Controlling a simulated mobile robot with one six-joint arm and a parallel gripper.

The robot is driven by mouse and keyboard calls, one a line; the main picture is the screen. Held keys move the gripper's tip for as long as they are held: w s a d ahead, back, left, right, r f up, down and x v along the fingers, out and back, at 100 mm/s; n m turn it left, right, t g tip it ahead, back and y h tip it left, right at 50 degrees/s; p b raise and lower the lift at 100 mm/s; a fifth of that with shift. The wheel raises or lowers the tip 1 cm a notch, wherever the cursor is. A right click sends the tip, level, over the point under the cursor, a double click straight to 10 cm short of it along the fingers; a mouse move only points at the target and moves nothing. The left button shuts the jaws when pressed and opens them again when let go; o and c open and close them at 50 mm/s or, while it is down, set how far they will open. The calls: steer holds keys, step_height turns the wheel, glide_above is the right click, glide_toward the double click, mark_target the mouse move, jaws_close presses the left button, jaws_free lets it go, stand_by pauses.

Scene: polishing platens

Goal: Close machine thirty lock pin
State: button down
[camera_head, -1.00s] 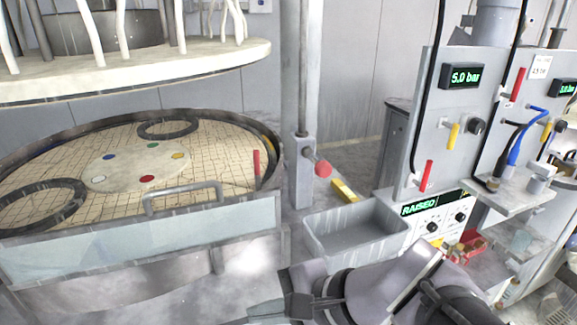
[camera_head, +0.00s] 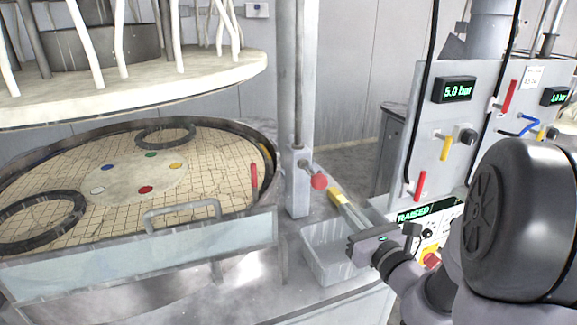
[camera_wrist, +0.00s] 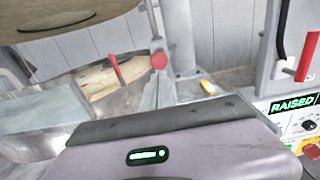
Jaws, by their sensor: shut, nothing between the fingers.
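The lock pin appears to be the red round knob (camera_head: 319,181) on the grey upright post (camera_head: 297,190) beside the platen; no machine number is readable. The knob stands out from the post. It also shows in the wrist view (camera_wrist: 159,61), just beyond the finger ends. My gripper (camera_head: 344,206) reaches in from the lower right, its slim fingers pointing up-left towards the knob. The fingers are shut and empty. In the head view they are a little right of and below the knob; I cannot tell whether they touch it.
A yellow block (camera_head: 337,197) lies near my fingertips. A grey tray (camera_head: 322,262) sits under my gripper. The gridded platen (camera_head: 215,175) with a red handle (camera_head: 254,176) is at left, under the raised head (camera_head: 130,100). A control panel reading RAISED (camera_head: 413,215) is at right.

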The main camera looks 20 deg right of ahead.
mark_target(324, 183)
steer(key=w, duration=0.4)
steer(key=w+b, duration=0.1)
steer(key=w, duration=0.3)
steer(key=shift+w+a+f, duration=0.1)
steer(key=shift+w+a, duration=0.1)
steer(key=shift+w, duration=0.5)
steer(key=shift+w, duration=0.3)
steer(key=w+p, duration=0.1)
steer(key=w, duration=0.3)
steer(key=shift+w+a, duration=0.15)
steer(key=shift+w, duration=0.25)
steer(key=shift+r, duration=0.25)
